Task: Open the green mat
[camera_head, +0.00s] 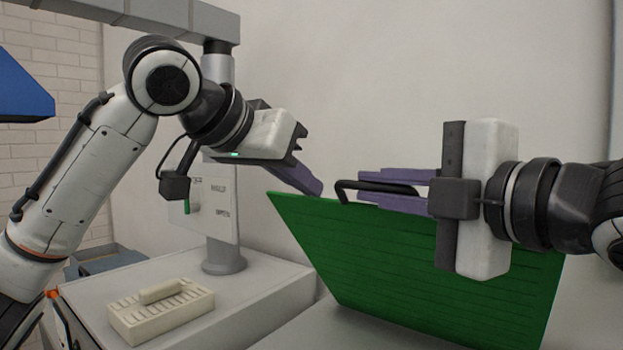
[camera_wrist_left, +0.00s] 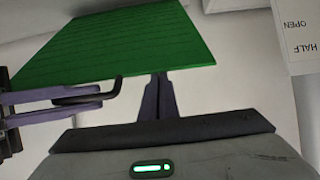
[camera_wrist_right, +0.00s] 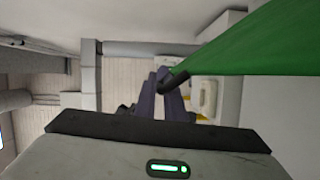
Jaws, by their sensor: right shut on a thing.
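The green mat (camera_head: 430,250) is a flat, ribbed green panel, raised and steeply tilted in the head view. It also shows at the top of the left wrist view (camera_wrist_left: 120,45). A black bar handle (camera_head: 347,184) is at its upper edge. My right gripper (camera_head: 365,188) is shut on this handle, with its purple fingers on either side of the bar. My left gripper (camera_head: 318,188) is close to the mat's upper left corner, to the left of the handle. Its fingers are together and empty in the left wrist view (camera_wrist_left: 158,90).
A white sign panel (camera_head: 213,202) is on a grey post (camera_head: 223,255) at the left. A cream slotted block (camera_head: 160,312) lies on the light grey surface (camera_head: 260,295). A blue object (camera_head: 22,90) is at the far left. A plain wall stands behind.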

